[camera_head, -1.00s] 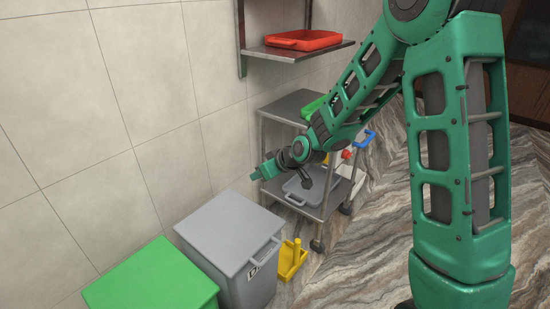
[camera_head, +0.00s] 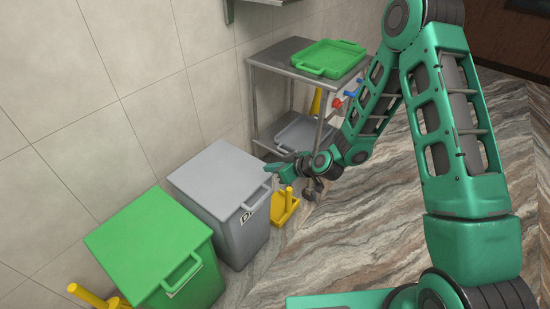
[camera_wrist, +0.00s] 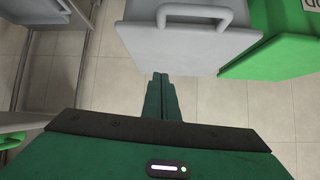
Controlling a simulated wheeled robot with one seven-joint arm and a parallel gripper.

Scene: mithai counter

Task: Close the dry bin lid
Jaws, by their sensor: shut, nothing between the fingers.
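The dry bin (camera_head: 238,235) is a grey bin with a partly visible label starting with D. Its grey lid (camera_head: 215,175) lies flat on top, looking shut, with a bar handle (camera_head: 256,197) at the front right. My gripper (camera_head: 270,173) is beyond the lid's right corner in the head view, apart from it as far as I can tell. In the wrist view my gripper (camera_wrist: 160,78) is shut and empty, its fingertips just below the edge of the grey lid (camera_wrist: 170,48). The lid's handle (camera_wrist: 195,12) is near the top of that view.
A green bin with a closed green lid (camera_head: 147,238) stands left of the dry bin. A yellow dustpan (camera_head: 284,208) is on the floor at its right. A metal cart (camera_head: 285,58) behind holds a green tray (camera_head: 330,57) and a grey tray (camera_head: 300,133). The floor at right is clear.

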